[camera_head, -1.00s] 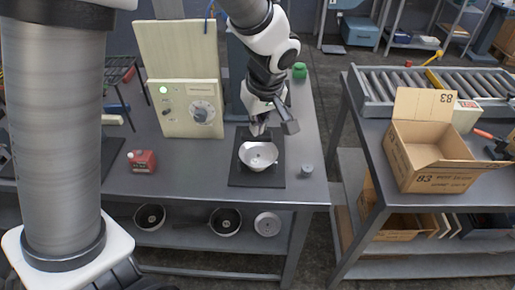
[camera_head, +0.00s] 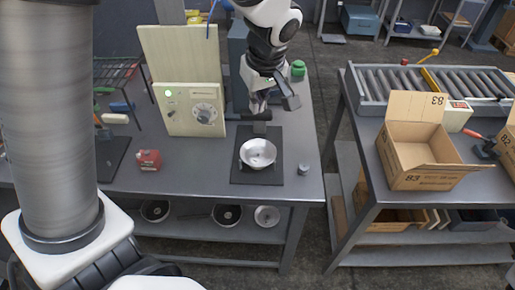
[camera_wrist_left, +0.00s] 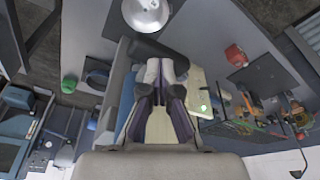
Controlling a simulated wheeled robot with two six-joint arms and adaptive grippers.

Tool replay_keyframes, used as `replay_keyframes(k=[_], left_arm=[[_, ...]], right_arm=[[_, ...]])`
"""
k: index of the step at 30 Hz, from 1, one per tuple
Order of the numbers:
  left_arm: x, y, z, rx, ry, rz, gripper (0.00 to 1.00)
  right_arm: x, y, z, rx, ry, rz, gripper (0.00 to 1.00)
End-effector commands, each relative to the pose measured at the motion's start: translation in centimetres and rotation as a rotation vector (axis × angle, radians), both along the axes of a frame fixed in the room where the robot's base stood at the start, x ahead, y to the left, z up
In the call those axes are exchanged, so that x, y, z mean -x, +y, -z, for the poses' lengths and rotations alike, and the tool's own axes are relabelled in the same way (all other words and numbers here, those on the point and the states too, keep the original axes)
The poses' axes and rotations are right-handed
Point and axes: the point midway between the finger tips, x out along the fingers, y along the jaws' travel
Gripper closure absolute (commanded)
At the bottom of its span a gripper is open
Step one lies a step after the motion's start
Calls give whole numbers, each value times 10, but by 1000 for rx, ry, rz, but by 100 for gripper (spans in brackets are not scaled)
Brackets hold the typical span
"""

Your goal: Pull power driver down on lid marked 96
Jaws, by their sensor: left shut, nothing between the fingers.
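A shiny silver bowl-shaped pan or lid (camera_head: 257,153) sits on a black mat (camera_head: 291,160) near the front of the workbench; it also shows at the top of the left wrist view (camera_wrist_left: 146,12). I cannot read a 96 on it. A dark handle with a grey end block (camera_head: 262,116), perhaps the power driver's, stands just behind and above it, by a blue-grey column (camera_head: 237,65). My left gripper (camera_head: 260,102) is behind the bowl, above the handle. In the left wrist view my left gripper (camera_wrist_left: 160,72) is shut and empty. My right gripper is not in view.
A cream control box (camera_head: 190,112) with a dial and green light stands left of the mat. A red block (camera_head: 149,160) and a small grey cylinder (camera_head: 303,169) lie on the bench. Pans rest on the shelf below. Right are a roller conveyor (camera_head: 440,83) and open carton (camera_head: 420,160).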

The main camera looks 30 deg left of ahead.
Motion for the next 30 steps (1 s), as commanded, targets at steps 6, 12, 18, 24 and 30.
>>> replay_keyframes(k=[6,12,18,24,30], left_arm=[[0,0,-22,1,-1,-1,100],[0,0,-39,1,-2,0,100],[0,0,-56,1,-1,-1,100],[0,0,-73,1,-1,-1,100],[0,0,-89,1,-2,0,100]], right_arm=[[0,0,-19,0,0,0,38],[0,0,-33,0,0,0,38],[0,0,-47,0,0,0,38],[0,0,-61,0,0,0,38],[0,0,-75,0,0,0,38]])
